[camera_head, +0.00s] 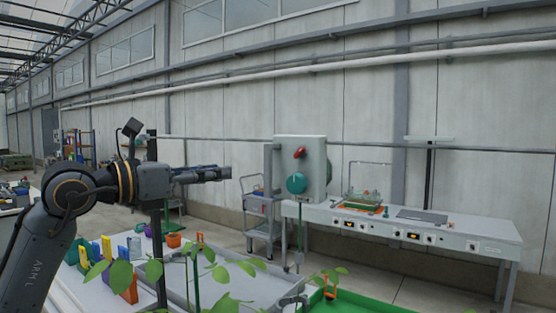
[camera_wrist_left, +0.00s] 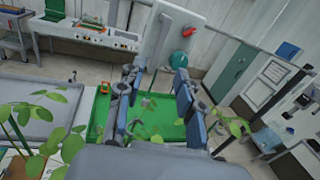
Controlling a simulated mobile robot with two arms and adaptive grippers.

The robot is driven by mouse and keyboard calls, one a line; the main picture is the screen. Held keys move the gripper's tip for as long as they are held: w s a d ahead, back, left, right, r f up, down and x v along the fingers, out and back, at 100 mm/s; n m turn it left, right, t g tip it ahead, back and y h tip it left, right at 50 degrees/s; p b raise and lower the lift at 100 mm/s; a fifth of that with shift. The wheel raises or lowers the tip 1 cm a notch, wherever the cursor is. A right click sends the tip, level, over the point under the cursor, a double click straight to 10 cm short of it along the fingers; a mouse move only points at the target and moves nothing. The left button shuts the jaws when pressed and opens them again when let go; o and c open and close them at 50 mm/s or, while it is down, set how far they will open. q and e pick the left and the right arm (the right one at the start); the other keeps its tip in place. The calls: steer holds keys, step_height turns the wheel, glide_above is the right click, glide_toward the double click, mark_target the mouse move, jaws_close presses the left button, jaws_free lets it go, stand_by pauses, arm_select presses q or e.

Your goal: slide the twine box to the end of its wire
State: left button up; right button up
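My left gripper (camera_head: 222,173) reaches in from the left, level, with its fingers pointing right above the plant benches. In the left wrist view my left gripper (camera_wrist_left: 155,80) is open, with a clear gap between its two fingers and nothing held. I cannot make out the twine box or its wire for certain in either view. A dark upright post (camera_head: 157,230) stands behind my left forearm and is partly hidden by it. My right gripper is not in view.
Young plants (camera_head: 215,272) rise from the benches below my left arm. A green tray (camera_head: 365,306) lies at the lower right. A grey cabinet (camera_head: 318,160) with a red handle and teal knob stands beyond the gripper, near a workbench (camera_head: 465,232).

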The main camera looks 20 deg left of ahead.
arm_select(q)
steer(key=p, duration=0.7)
glide_above(268, 190)
steer(key=shift+w+a+r+y, duration=0.15)
steer(key=shift+w+r+y, duration=0.15)
steer(key=shift+r, duration=0.05)
steer(key=shift+w, duration=0.1)
jaws_close()
steer(key=shift+w+f, duration=0.1)
